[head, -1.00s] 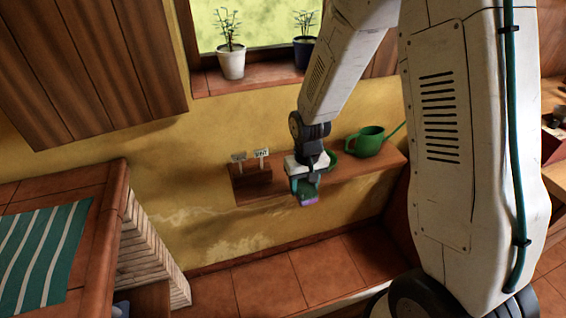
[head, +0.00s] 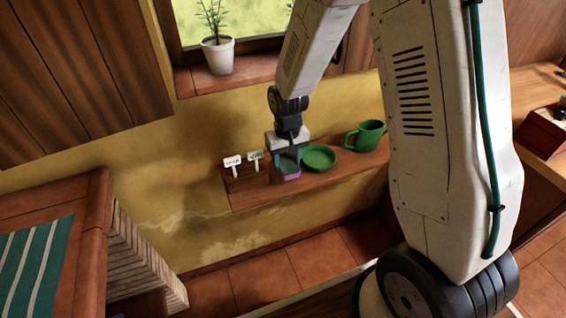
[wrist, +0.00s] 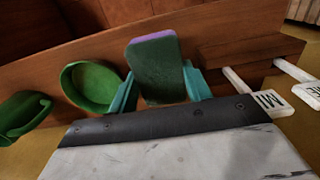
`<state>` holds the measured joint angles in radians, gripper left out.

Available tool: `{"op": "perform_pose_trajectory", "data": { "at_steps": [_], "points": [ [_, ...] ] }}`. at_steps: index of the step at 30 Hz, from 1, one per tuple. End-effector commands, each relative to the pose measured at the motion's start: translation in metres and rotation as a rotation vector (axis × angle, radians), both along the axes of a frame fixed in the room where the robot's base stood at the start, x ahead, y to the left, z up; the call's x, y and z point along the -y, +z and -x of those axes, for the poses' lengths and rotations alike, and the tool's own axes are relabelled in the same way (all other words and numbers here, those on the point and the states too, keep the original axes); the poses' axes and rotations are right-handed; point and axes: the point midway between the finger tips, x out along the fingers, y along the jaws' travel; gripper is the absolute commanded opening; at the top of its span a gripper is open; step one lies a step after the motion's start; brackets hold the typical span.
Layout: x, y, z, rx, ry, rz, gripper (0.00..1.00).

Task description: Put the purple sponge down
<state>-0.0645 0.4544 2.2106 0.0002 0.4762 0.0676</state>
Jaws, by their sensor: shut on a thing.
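The purple sponge (head: 292,177) shows as a small purple edge below my gripper (head: 288,164) in the head view. In the wrist view the sponge (wrist: 157,70) has a dark green face and a purple edge. It stands between the two teal fingers of my gripper (wrist: 158,92), which is shut on it. The sponge is over or at the wooden wall shelf (head: 335,170), between a green bowl and a small wooden block. I cannot tell whether it touches the shelf.
The green bowl (head: 318,157) is close on the right of my gripper, with a green mug (head: 366,135) beyond it. A wooden block (head: 246,180) with two white label signs (head: 243,161) is on the left. A potted plant (head: 216,50) stands on the window sill above.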

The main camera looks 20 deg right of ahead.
Motion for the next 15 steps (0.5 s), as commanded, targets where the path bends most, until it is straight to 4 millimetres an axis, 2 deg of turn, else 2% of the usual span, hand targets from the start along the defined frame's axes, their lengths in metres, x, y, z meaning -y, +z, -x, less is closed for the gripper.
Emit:
{"op": "perform_pose_trajectory", "data": {
  "at_steps": [3,9,15],
  "points": [
    [0.001,-0.002,-0.016,0.0,0.001,0.0,0.24],
    [0.0,-0.003,-0.029,0.0,0.003,0.0,0.24],
    [0.0,-0.034,-0.028,-0.004,0.004,0.0,0.24]
  ]
}}
